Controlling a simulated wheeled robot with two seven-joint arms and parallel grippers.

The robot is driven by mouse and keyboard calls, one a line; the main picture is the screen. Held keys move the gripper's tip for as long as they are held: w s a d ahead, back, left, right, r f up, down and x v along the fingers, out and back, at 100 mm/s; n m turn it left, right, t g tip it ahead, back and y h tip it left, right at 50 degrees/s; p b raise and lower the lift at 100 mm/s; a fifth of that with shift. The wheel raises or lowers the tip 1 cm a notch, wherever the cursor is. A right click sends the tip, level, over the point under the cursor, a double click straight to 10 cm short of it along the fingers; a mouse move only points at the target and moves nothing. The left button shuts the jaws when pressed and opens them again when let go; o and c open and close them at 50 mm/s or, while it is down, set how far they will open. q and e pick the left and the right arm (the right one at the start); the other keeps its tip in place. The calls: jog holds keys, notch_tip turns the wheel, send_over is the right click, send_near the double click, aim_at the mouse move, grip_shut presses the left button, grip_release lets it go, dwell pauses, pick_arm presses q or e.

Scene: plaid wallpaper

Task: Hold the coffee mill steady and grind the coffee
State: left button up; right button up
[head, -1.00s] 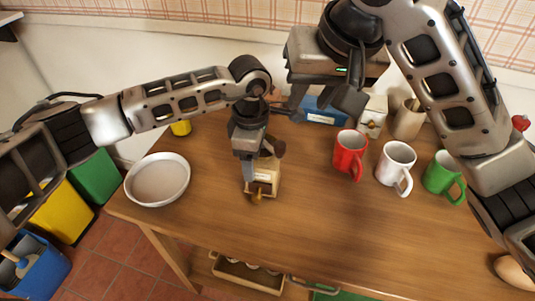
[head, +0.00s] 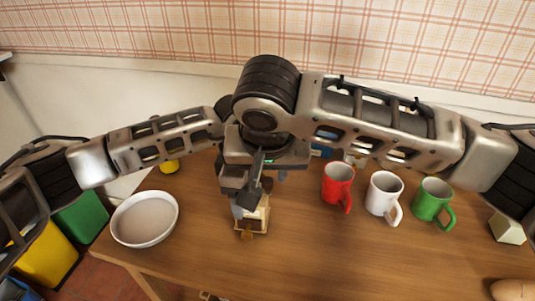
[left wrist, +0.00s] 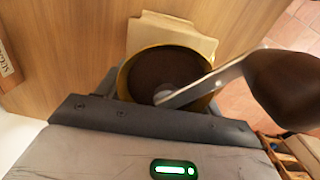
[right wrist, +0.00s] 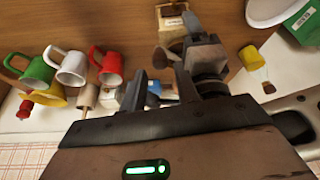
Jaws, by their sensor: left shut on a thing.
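The coffee mill (head: 259,216), a small wooden box with a brass knob in front, stands on the table. In the left wrist view, its round brass-rimmed hopper (left wrist: 126,80) is dark inside. The metal crank (left wrist: 205,84) reaches right to a brown knob (left wrist: 290,90). My left gripper (head: 240,208) is shut on the mill; its fingers are mostly hidden. My right gripper (head: 252,192) is above the mill, overlapping it in the head view. In the right wrist view, its fingers (right wrist: 160,86) are apart and empty, with the brown knob (right wrist: 163,57) beyond the gap.
A white bowl (head: 145,219) stands left of the mill. Red (head: 338,184), white (head: 384,193) and green (head: 433,199) mugs stand to the right. The right wrist view also shows the left arm beside the mill. The front middle of the table is clear.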

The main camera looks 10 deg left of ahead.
aim_at(268, 181)
jog(key=shift+x, duration=1.95)
